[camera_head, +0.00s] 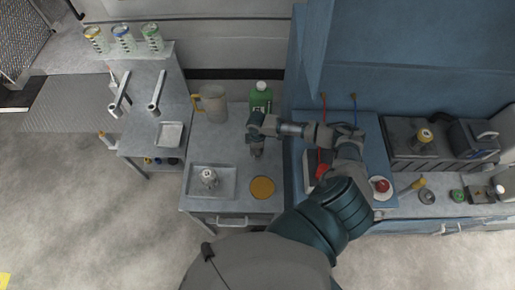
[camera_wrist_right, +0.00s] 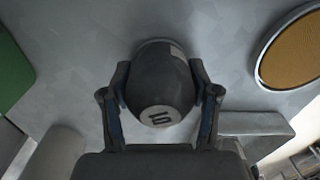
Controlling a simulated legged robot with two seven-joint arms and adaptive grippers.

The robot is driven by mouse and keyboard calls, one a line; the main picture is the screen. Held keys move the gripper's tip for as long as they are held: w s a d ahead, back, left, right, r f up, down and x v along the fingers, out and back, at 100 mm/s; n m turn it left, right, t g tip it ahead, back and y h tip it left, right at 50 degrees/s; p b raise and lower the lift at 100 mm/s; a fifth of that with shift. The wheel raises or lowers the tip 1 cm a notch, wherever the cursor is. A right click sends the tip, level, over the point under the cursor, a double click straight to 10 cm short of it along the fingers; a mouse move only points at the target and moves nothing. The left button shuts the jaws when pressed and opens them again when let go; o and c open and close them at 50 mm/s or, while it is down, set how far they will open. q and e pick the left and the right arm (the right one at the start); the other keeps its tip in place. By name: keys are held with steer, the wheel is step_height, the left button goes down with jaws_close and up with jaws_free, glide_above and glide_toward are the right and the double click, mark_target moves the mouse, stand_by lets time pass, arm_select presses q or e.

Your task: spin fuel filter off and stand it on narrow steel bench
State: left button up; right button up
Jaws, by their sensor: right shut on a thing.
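My right gripper (camera_head: 256,146) is over the narrow steel bench (camera_head: 212,143), pointing down. In the right wrist view, its two fingers (camera_wrist_right: 160,78) are shut around the sides of a dark grey fuel filter (camera_wrist_right: 161,92). The filter's marked end faces the camera, and its far end is toward the grey bench top. I cannot tell whether it touches the surface. In the head view the gripper mostly hides the filter. My left gripper is not in view.
An orange-brown disc (camera_head: 262,187) lies in front of the gripper. A green bottle (camera_head: 261,97) and a grey jug (camera_head: 214,103) stand behind it. A tray (camera_head: 228,183) with a small can (camera_head: 209,177) lies at front left. The bench's middle left is clear.

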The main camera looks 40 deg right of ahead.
steer(key=o, duration=1.4)
step_height(320, 180, up, 12)
steer(key=shift+d+f, duration=0.1)
steer(key=shift+d, duration=0.05)
